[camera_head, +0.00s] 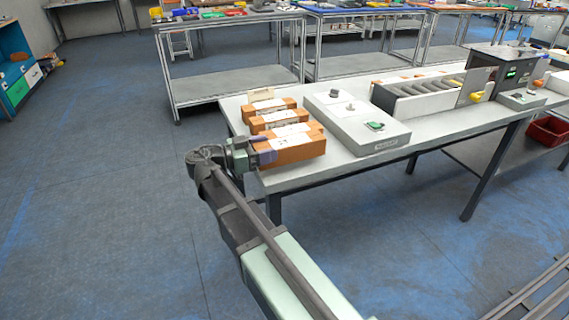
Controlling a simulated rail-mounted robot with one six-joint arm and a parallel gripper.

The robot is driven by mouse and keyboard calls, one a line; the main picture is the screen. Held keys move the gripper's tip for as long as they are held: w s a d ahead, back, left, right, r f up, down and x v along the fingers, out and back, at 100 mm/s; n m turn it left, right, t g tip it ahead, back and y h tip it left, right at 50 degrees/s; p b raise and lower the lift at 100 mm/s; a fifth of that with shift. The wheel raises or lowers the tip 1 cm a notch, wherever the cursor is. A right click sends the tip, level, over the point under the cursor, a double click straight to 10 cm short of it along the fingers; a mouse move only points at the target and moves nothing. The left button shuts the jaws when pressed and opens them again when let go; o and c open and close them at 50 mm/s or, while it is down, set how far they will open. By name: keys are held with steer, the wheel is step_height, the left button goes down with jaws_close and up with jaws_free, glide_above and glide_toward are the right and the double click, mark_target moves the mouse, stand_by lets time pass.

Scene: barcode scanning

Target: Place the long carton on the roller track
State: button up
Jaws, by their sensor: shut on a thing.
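Several orange-brown cartons with white labels are in a row at the left end of the white table. The nearest one (300,151) looks the largest and longest, and I take it as the long carton. Behind it are a middle carton (262,123) and a far carton (283,103). My gripper (263,153) is at the left end of the nearest carton and shut on it. The fingertips are partly hidden, and I cannot tell whether the carton is off the table. The roller track (432,92), with dark rollers between pale side rails, lies farther right on the table.
A grey flat-topped box (350,130) with knobs and a green part stands between the cartons and the roller track. A dark scanner housing (507,65) stands at the track's right end. The white table (455,122) has a bare strip along its front.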

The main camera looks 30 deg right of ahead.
mark_target(282, 155)
steer(key=shift+d+f, duration=0.2)
steer(key=shift+d, duration=0.3)
steer(key=d+f+b, duration=0.1)
steer(key=d, duration=0.1)
steer(key=d+f+b, duration=0.1)
steer(key=d, duration=0.1)
steer(key=shift+s+f+b, duration=0.25)
steer(key=shift+f+b, duration=0.05)
steer(key=shift+f, duration=0.05)
steer(key=shift+r, duration=0.15)
steer(key=shift+f, duration=0.2)
steer(key=o, duration=1.2)
steer(key=shift+a, duration=0.1)
steer(key=w+a, duration=0.1)
steer(key=a, duration=0.9)
steer(key=shift+f, duration=0.15)
steer(key=shift+o, duration=0.4)
steer(key=shift+w+a, duration=0.1)
steer(key=shift+a, duration=0.2)
